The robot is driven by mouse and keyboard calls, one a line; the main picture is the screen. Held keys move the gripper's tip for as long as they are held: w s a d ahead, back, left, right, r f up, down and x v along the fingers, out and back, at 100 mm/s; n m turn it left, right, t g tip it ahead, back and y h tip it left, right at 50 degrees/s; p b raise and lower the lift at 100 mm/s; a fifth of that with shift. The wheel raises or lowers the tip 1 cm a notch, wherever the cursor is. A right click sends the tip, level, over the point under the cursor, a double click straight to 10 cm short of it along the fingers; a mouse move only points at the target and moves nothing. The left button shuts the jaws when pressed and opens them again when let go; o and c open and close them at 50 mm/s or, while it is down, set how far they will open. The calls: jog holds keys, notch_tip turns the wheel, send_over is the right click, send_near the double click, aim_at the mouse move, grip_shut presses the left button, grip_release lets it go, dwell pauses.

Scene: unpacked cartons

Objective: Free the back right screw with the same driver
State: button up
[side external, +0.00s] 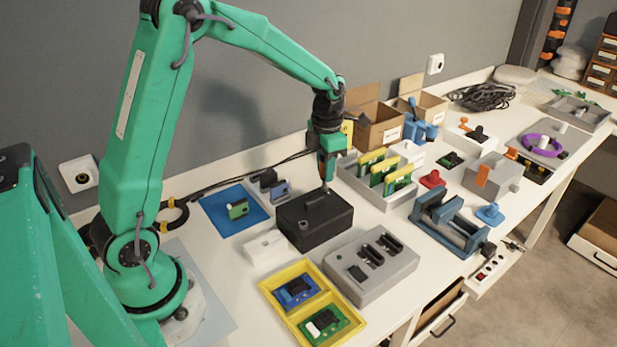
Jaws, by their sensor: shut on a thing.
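A black box (318,226) with a raised bar on its lid stands on the white workbench in the side external view. My gripper (328,158) is above the back right part of the box, pointing down. It is shut on a slim driver (326,180), which hangs upright with its tip at or just above the back right corner of the lid. I cannot tell if the tip touches the screw. The back right screw is too small to make out behind the driver tip. A small round feature (303,226) shows at the lid's front left corner.
A grey block with dark sockets (375,287) and a yellow tray (300,337) with two boards stand in front. A blue mat (213,219) lies left. A rack of green boards (371,192), cardboard boxes (390,138) and a blue vise (452,240) crowd the right.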

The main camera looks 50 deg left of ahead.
jog(key=shift+r, duration=0.15)
jog(key=shift+r, duration=2.15)
jog(key=shift+m, duration=0.3)
jog(key=m, duration=0.4)
jog(key=shift+r, duration=0.2)
jog(key=m, duration=0.4)
jog(key=shift+r, duration=0.15)
jog(key=m, duration=0.4)
jog(key=shift+r+m, duration=0.15)
jog(key=shift+m, duration=0.15)
jog(key=m, duration=0.5)
jog(key=shift+r, duration=0.2)
jog(key=shift+f, duration=0.2)
